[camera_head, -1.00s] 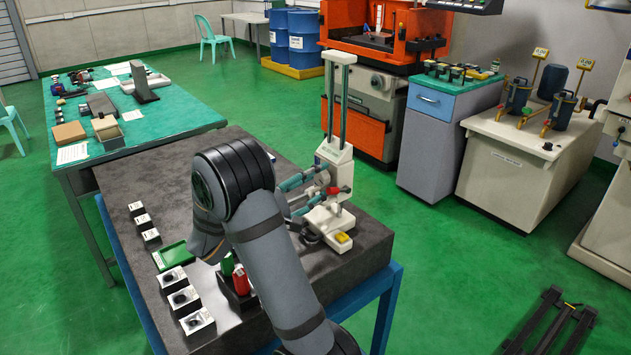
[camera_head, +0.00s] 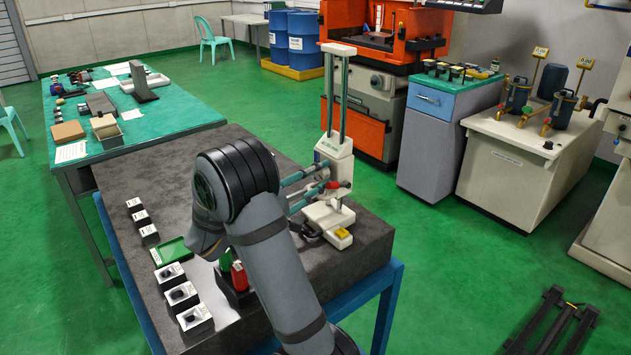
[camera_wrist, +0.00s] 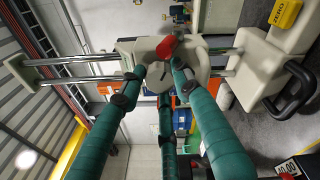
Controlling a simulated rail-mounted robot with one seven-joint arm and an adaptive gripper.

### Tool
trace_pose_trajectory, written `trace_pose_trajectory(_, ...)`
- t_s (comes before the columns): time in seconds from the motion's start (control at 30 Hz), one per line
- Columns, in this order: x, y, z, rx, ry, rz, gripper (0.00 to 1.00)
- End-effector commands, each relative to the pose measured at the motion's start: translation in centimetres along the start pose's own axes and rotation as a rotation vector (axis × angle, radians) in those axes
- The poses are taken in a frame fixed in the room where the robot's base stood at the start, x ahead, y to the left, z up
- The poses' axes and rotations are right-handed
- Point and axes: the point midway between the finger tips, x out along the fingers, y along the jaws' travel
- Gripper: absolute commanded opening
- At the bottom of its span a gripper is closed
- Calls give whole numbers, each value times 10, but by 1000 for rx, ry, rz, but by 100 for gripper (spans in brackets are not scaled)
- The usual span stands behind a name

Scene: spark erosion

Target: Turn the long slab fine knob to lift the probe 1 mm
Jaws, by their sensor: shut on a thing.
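The pale height gauge (camera_head: 338,148) stands on the grey stone bench, its carriage on two upright rods. In the wrist view its carriage (camera_wrist: 210,62) lies sideways, rods running left. My gripper (camera_wrist: 160,78) has teal fingers that reach to the carriage's front. The fingertips are closed in around the fine knob (camera_wrist: 158,73), a pale piece mostly hidden, so its slab shape is hard to tell. A red part (camera_wrist: 168,47) shows beside the fingertips and also in the head view (camera_head: 333,185). The gripper (camera_head: 321,179) is partly hidden by my arm there. The probe cannot be made out.
A black handle (camera_wrist: 290,90) loops beside the gauge base. The back left of the bench (camera_head: 160,175) is clear.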

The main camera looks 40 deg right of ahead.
Motion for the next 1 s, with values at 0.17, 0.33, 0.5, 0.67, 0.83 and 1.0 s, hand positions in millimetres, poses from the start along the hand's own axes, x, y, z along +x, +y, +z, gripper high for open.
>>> trace_pose_trajectory(0.17,-1,-1,-1,-9,4,-2,6)
trace_pose_trajectory(0.33,-1,0,-1,-9,4,-1,42)
trace_pose_trajectory(0.5,-1,0,-1,-8,3,-1,51)
trace_pose_trajectory(0.67,0,0,0,-7,2,-1,51)
trace_pose_trajectory(0.83,-5,0,-1,-7,3,0,51)
trace_pose_trajectory(1.0,-30,1,-1,-7,6,2,51)
